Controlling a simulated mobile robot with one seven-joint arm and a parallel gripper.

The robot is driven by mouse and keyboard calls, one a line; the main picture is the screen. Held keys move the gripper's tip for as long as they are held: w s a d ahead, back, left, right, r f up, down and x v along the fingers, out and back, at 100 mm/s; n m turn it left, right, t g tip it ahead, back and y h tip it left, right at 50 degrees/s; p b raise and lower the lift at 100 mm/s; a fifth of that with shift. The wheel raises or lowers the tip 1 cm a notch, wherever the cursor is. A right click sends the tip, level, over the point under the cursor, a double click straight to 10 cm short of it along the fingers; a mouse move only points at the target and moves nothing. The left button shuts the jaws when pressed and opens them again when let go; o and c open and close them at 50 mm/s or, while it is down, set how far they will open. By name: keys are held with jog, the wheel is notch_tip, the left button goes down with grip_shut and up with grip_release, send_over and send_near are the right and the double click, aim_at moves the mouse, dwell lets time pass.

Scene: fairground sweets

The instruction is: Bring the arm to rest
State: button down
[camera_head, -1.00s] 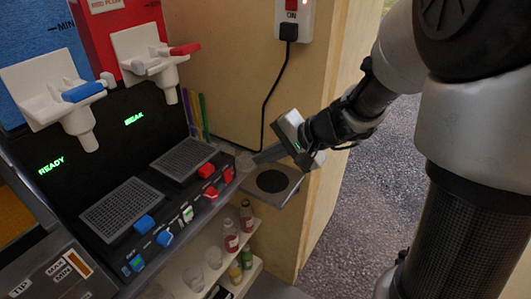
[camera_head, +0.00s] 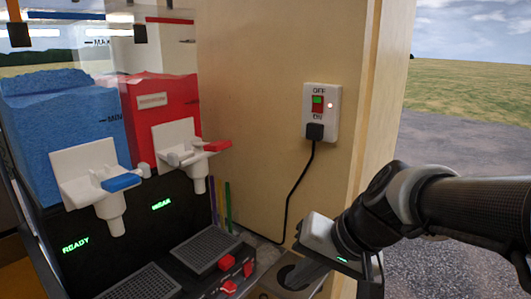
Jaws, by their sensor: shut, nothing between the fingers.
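My gripper (camera_head: 290,278) is at the lower middle of the head view, with my arm reaching in from the right. Its fingers point left and down over the small grey shelf (camera_head: 262,291) beside the slush machine. The fingers are together, with nothing seen between them. Whether they touch the shelf cannot be told.
The machine has a blue tank (camera_head: 60,130) and a red tank (camera_head: 165,100), with a white blue-handled tap (camera_head: 95,185) and a white red-handled tap (camera_head: 190,150). A power switch (camera_head: 320,108) on the wooden wall has a hanging black cable (camera_head: 296,195). Open ground lies at right.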

jog(key=s+d+r+n+t+h, duration=0.1)
jog(key=s+d+r+n+h, duration=0.15)
jog(key=s+d+h, duration=0.35)
notch_tip(320, 180, up, 15)
jog(key=s+d+y+p, duration=0.1)
jog(key=d+p, duration=0.1)
jog(key=p, duration=1.2)
jog(key=shift+s+f, duration=0.2)
